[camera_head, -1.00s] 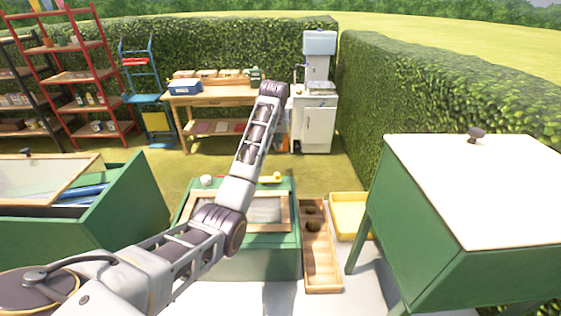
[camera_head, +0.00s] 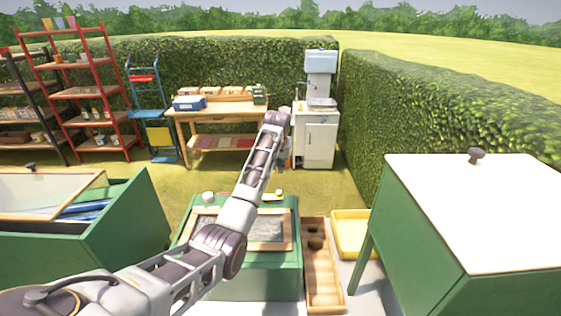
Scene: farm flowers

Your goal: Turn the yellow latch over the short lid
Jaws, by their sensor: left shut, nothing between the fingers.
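A small green box (camera_head: 272,274) stands low in the middle, with a wood-framed panel (camera_head: 286,243) on top. My left arm crosses in front of the box and hides part of the panel. My left gripper (camera_head: 285,157) hangs beyond the wrist, above and behind the latch in the picture. It looks small and partly hidden, shut and empty, apart from the latch. My right gripper is out of view.
A wooden tray (camera_head: 322,287) and a yellow tray (camera_head: 349,222) lie right of the box. A large green box with a white lid (camera_head: 480,205) stands at the right, another green box (camera_head: 125,235) at the left. A workbench (camera_head: 222,115) stands behind; the grass between is clear.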

